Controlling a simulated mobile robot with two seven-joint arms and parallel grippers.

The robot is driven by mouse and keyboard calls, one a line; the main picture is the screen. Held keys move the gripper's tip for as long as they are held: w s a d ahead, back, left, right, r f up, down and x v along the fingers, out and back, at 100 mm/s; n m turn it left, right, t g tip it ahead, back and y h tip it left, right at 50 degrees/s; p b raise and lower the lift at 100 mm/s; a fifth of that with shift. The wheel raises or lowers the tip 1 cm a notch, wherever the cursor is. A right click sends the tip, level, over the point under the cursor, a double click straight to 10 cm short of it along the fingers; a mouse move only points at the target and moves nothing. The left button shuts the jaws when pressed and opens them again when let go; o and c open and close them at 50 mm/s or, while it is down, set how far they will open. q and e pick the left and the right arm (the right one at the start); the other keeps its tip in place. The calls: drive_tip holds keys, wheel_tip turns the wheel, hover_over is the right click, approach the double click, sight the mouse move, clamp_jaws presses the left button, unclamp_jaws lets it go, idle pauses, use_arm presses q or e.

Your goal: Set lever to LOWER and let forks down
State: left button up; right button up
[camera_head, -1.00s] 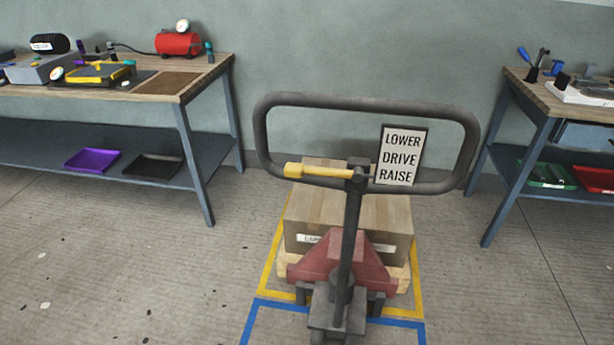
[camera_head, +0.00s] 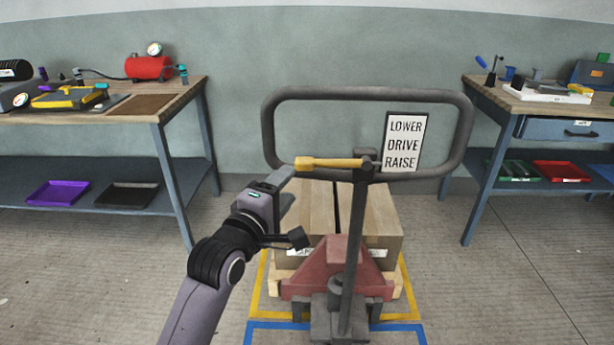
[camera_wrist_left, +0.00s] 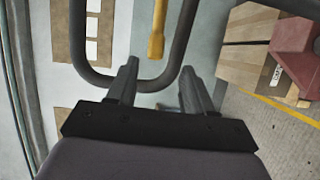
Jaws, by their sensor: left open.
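The pallet truck's yellow-tipped lever (camera_head: 330,163) points left, almost level, from the pivot on the dark looped handle (camera_head: 268,130). A white sign (camera_head: 404,142) beside it reads LOWER, DRIVE, RAISE from top to bottom. My left gripper (camera_head: 284,187) is open and empty, just left of and below the lever's tip. In the left wrist view, the lever's yellow end (camera_wrist_left: 156,46) lies just beyond the gap between the open fingers (camera_wrist_left: 158,76), apart from them. The red truck body (camera_head: 336,268) stands before a pallet; the forks are hidden. My right gripper is out of view.
A cardboard box (camera_head: 380,215) sits on the wooden pallet (camera_head: 276,278), within yellow and blue floor lines. Workbenches stand at the left (camera_head: 140,118) and right (camera_head: 505,108), with open floor between them and the truck.

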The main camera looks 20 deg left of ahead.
sight(301, 168)
use_arm(q)
drive_tip(key=shift+w+d+r, duration=0.1)
drive_tip(key=shift+w+d, duration=0.05)
drive_tip(key=shift+w, duration=1.05)
drive_tip(key=shift+w+d+r, duration=0.1)
drive_tip(key=shift+w+d, duration=0.1)
drive_tip(key=shift+w, duration=1.05)
drive_tip(key=shift+w+d+r, duration=0.1)
drive_tip(key=shift+w+d, duration=0.05)
drive_tip(key=shift+w, duration=1.05)
clamp_jaws()
